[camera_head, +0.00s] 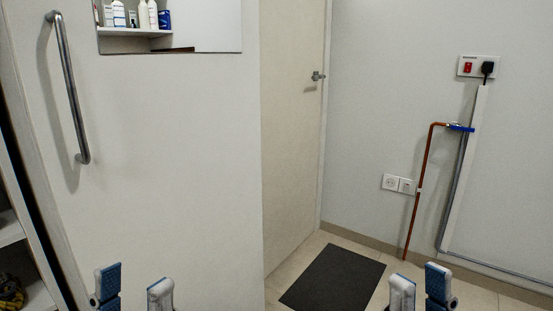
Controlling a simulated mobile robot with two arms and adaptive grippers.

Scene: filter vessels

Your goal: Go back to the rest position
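My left gripper (134,290) shows at the bottom left of the head view, with its two blue-and-white fingers pointing up. The fingers stand apart with nothing between them. My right gripper (420,289) shows at the bottom right in much the same pose. Its fingers are also apart and empty. The two grippers are at about the same height. The arms behind them are below the picture's edge. No filter vessel can be made out in this view.
A white panel with a long metal handle (70,90) fills the left. Bottles stand on a shelf (135,32) seen through its opening. A cream door (292,130) is behind, with a dark mat (333,279) on the floor. A copper pipe (424,175) runs up the right wall.

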